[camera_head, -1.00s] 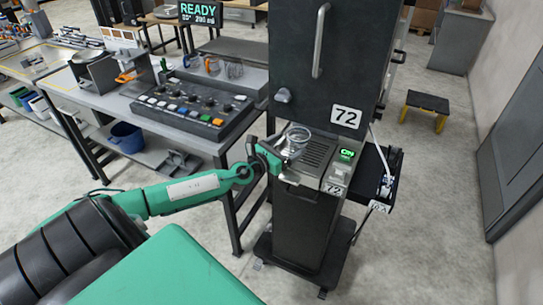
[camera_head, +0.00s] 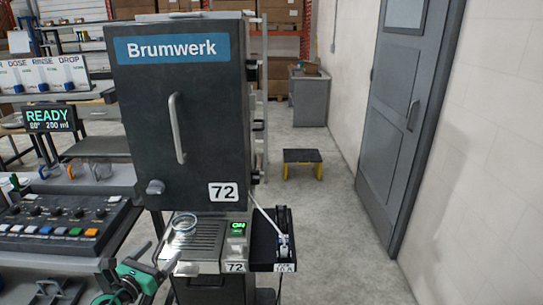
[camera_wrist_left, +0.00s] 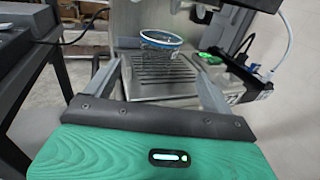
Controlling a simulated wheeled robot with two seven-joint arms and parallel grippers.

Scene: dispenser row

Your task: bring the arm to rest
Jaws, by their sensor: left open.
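My left gripper (camera_head: 162,252) is at the lower left of the head view, just in front of the drip tray of the dark machine marked 72 (camera_head: 180,120). In the left wrist view its two fingers (camera_wrist_left: 160,82) are spread wide with nothing between them. A clear glass cup (camera_head: 184,224) stands upright on the slotted drip tray (camera_head: 205,236). The cup also shows in the left wrist view (camera_wrist_left: 160,42), beyond the fingertips. My right gripper is in neither view.
A control panel with buttons (camera_head: 62,228) is on the left bench. A black and yellow step stool (camera_head: 302,160) stands on open floor behind.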

